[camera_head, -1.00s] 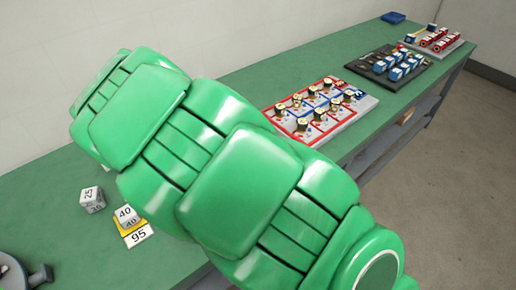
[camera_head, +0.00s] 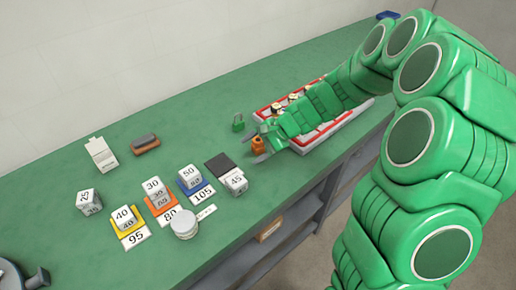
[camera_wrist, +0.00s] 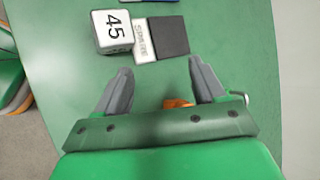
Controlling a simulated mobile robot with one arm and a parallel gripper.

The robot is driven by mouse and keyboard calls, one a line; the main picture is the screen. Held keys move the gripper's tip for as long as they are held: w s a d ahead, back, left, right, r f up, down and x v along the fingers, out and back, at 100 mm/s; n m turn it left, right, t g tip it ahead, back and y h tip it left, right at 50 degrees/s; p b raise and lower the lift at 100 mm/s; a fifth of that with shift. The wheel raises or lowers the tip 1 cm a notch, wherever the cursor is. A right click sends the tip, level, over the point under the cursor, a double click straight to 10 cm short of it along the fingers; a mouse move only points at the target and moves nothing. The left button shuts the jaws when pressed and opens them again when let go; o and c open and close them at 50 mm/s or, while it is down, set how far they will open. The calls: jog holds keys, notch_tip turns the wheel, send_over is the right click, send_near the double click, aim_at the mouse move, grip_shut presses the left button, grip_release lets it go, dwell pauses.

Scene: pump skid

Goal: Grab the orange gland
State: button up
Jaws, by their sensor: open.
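The orange gland (camera_head: 258,143) stands upright on the green bench in the head view, at the left end of the red-edged board. My gripper (camera_head: 256,149) is right beside it, with a grey finger showing just in front of it. In the wrist view, my gripper (camera_wrist: 161,68) has its two grey fingers spread wide with nothing held at the tips. A small part of the orange gland (camera_wrist: 178,103) shows between the finger bases. The rest of it is hidden behind the gripper's crossbar, so I cannot tell its height relative to the fingers.
A green padlock (camera_head: 238,125) lies just behind the gland. The board (camera_head: 340,124) is partly covered by my arm. A black pad (camera_head: 220,165) and the 45 block (camera_head: 236,181) lie to the left, with more numbered blocks on coloured cards beyond. The bench's front edge is near.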

aim_at(258, 140)
jog(key=w+d+f+m+t+y, duration=0.1)
jog(key=w+m, duration=0.1)
jog(key=m, duration=0.2)
jog(key=w+d+f+m+t+y, duration=0.1)
jog(key=w+d+f+m+t, duration=0.1)
jog(key=m, duration=0.3)
jog(key=w+d+f+m+t+y, duration=0.1)
jog(key=w+d+m+t, duration=0.1)
jog(key=m, duration=0.3)
jog(key=shift+w+d+f, duration=0.1)
jog(key=shift+w+f, duration=0.1)
jog(key=shift+w, duration=0.5)
jog(key=shift+w+d+f+m+t, duration=0.25)
jog(key=shift+d+m+t, duration=0.1)
jog(key=shift+m+t, duration=0.2)
jog(key=shift+s+a+x, duration=0.15)
jog(key=shift+x, duration=1.4)
jog(key=shift+s+a+x, duration=0.1)
jog(key=shift+s+x, duration=0.1)
jog(key=shift+x, duration=1.35)
jog(key=shift+w+a+f, duration=0.15)
jog(key=shift+w+a, duration=0.25)
jog(key=shift+a, duration=0.2)
jog(key=shift+f, duration=0.1)
jog(key=c, duration=1.1)
